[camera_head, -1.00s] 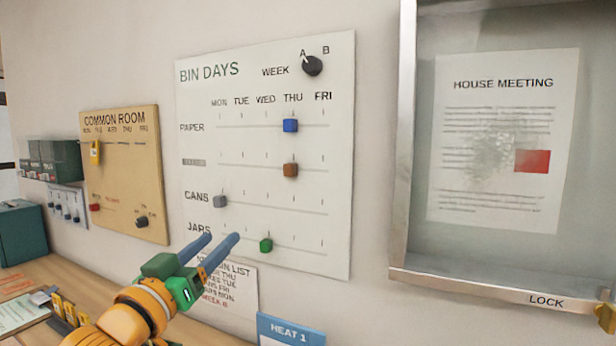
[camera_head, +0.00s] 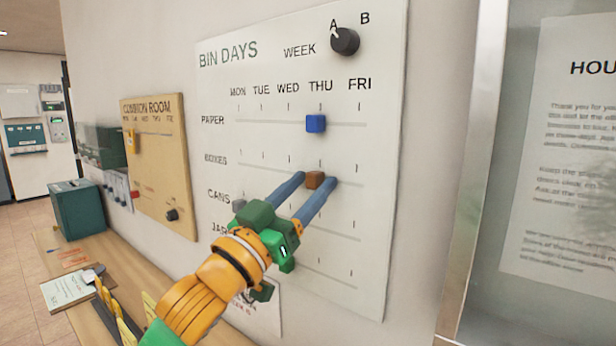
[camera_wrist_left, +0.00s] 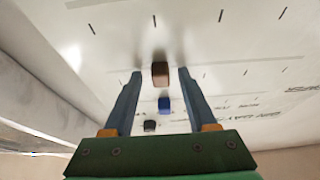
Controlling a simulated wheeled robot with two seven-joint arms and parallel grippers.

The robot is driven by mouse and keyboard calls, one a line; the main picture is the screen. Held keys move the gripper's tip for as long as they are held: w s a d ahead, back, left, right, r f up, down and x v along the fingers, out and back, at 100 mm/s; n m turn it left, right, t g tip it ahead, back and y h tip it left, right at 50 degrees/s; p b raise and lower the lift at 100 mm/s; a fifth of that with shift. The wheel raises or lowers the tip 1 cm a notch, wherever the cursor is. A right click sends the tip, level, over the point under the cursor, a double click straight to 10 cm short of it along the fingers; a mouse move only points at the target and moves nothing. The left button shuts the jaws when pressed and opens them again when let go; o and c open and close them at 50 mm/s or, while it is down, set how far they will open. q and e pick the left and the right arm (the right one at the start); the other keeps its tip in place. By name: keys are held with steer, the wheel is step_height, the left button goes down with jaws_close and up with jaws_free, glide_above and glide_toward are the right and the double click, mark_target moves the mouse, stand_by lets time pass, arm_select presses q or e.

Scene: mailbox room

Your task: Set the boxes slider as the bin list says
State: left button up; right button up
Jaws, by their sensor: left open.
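The white BIN DAYS board (camera_head: 360,225) hangs on the wall. Its brown boxes slider (camera_head: 314,180) stands in the THU column of the BOXES row. My left gripper (camera_head: 317,178) is open, with one blue finger on each side of the slider. In the left wrist view the brown slider (camera_wrist_left: 160,73) sits between the fingertips, with a gap on both sides. The bin list (camera_head: 262,312) below the board is mostly hidden by my arm, and its text is unreadable. My right gripper is not in view.
The blue paper slider (camera_head: 316,123) is at THU. The grey cans slider (camera_head: 238,205) is at MON. The jars slider is hidden behind my gripper. The week knob (camera_head: 345,41) points to A. A metal-framed notice case (camera_head: 470,190) stands right of the board.

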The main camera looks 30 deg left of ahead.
arm_select(q)
steer(key=shift+s, duration=0.25)
jaws_close()
steer(key=shift+a, duration=0.1)
stand_by(1.0)
